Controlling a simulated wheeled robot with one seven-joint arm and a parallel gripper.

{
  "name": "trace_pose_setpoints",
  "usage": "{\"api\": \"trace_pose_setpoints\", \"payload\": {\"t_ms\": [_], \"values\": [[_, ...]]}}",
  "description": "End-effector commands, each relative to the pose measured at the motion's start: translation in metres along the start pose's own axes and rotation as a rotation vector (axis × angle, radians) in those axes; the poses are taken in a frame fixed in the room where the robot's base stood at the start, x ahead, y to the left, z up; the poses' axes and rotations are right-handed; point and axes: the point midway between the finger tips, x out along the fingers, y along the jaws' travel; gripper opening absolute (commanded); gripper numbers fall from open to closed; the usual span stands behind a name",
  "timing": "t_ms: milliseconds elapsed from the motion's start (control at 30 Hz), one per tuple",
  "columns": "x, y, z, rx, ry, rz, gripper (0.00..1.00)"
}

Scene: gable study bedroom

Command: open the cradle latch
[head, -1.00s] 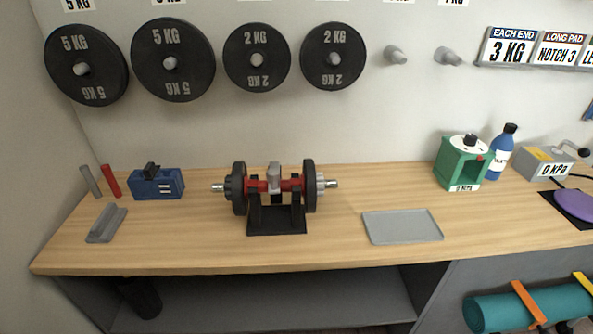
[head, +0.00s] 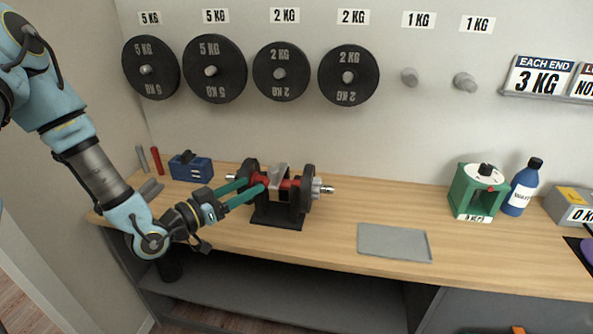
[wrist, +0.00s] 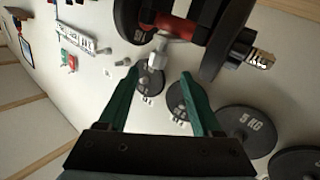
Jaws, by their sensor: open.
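The black cradle (head: 277,213) stands on the bench and holds a dumbbell with a red handle (head: 295,184) and black plates (head: 308,190). A grey latch piece (head: 279,174) sits over the middle of the handle and looks closed across it. My gripper (head: 254,186) has teal fingers, open and empty, reaching from the left just in front of the latch. In the wrist view my gripper (wrist: 160,74) is spread, with the grey latch piece (wrist: 157,53) just beyond and between its fingertips. I cannot tell if either fingertip touches it.
A grey tray (head: 394,242) lies right of the cradle, with clear bench between. A blue box (head: 190,167) is behind left. A green device (head: 475,192) and blue bottle (head: 523,187) stand at right. Weight plates (head: 348,75) hang on the wall above.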

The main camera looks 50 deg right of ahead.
Motion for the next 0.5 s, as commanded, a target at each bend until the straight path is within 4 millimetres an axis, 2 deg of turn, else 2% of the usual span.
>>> {"api": "trace_pose_setpoints", "payload": {"t_ms": [233, 500], "values": [[0.016, 0.003, -0.004, -0.002, 0.014, 0.009, 0.66], [0.065, 0.004, -0.005, -0.002, 0.012, 0.008, 0.66]]}}
